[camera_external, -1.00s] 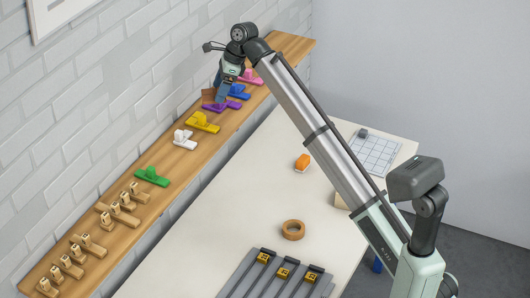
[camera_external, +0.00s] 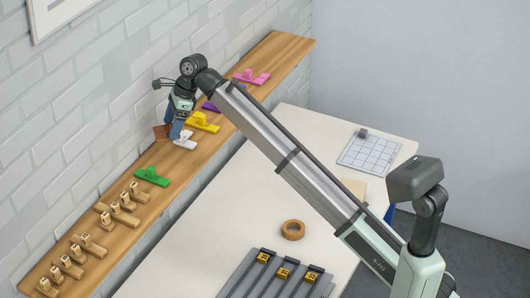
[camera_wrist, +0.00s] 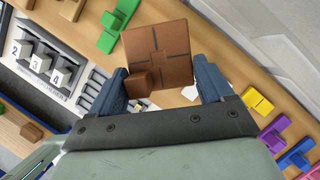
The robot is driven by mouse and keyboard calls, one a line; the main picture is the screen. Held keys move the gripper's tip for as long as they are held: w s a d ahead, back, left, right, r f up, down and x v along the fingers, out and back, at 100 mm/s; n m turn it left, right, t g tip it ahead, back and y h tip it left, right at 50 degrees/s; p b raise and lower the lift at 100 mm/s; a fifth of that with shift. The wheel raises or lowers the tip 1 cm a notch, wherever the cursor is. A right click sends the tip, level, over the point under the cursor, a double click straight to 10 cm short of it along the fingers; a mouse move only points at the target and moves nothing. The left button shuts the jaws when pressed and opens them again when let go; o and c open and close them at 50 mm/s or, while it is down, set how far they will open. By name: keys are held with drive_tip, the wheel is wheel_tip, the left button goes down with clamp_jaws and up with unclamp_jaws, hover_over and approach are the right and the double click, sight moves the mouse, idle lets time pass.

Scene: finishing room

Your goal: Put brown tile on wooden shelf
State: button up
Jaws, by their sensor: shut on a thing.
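The brown tile (camera_external: 161,132) is a flat square with a small raised block and cross lines, seen clearly in the wrist view (camera_wrist: 172,45). My gripper (camera_external: 173,131) is shut on it; the blue fingers of my gripper (camera_wrist: 162,84) show on both sides of the block. The wooden shelf (camera_external: 291,47) runs along the brick wall. In the external view, the tile appears over the shelf's wall side, between the white piece and the green piece. I cannot tell whether it touches the shelf, whose surface also shows in the wrist view (camera_wrist: 236,57).
On the shelf, the white piece (camera_external: 185,141) is close to my gripper, with a yellow (camera_external: 203,122), a purple (camera_external: 210,106), a pink (camera_external: 251,77) and a green piece (camera_external: 152,176) along it. Several wooden pieces (camera_external: 122,205) fill the near end. Tape (camera_external: 293,230) lies on the table.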

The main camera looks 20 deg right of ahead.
sight(172, 160)
drive_tip(key=shift+f, duration=4.95)
drive_tip(key=shift+f, duration=0.1)
drive_tip(key=o, duration=1.1)
drive_tip(key=v, duration=1.2)
drive_tip(key=shift+d, duration=0.1)
